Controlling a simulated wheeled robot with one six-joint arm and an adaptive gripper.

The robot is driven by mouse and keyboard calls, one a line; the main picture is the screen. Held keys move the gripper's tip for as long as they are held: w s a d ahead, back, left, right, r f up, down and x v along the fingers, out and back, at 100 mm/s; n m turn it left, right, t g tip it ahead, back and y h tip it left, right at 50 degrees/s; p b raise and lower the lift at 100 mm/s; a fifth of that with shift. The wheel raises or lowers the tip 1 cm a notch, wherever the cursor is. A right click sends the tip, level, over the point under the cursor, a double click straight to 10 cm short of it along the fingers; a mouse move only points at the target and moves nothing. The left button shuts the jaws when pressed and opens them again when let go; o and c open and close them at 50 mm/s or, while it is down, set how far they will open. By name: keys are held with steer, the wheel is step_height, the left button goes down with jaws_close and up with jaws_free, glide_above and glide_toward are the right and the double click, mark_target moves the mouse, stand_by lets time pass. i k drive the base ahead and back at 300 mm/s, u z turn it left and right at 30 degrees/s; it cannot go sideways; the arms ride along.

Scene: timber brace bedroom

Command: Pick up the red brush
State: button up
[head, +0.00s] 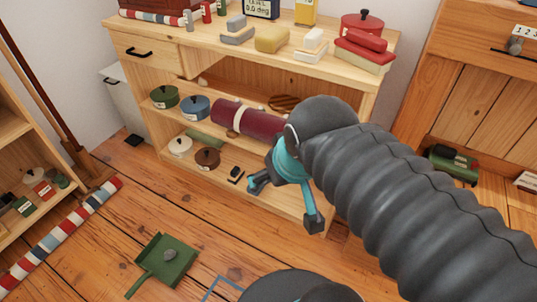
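A red block-like piece with a cream lower layer (364,56) lies on the cabinet top at its right end. It may be the red brush, but I cannot tell for sure. A smaller red piece (366,38) rests on it. My gripper (285,204) is teal and dark grey, with its two fingers spread apart and nothing seen between them. It hangs in front of the cabinet's lower shelf, below and left of the red pieces. My arm hides part of the shelves.
The wooden cabinet (150,27) bears a red lidded pot (361,24), a yellow block (272,39) and other blocks. A dark red roll (247,119) and several pots lie on its shelves. A green dustpan (165,263) and striped roll (62,238) lie on the floor.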

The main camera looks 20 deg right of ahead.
mark_target(367, 51)
steer(key=u, duration=0.05)
steer(key=k, duration=0.5)
steer(key=u, duration=0.9)
steer(key=i, duration=1.05)
steer(key=z, duration=2.6)
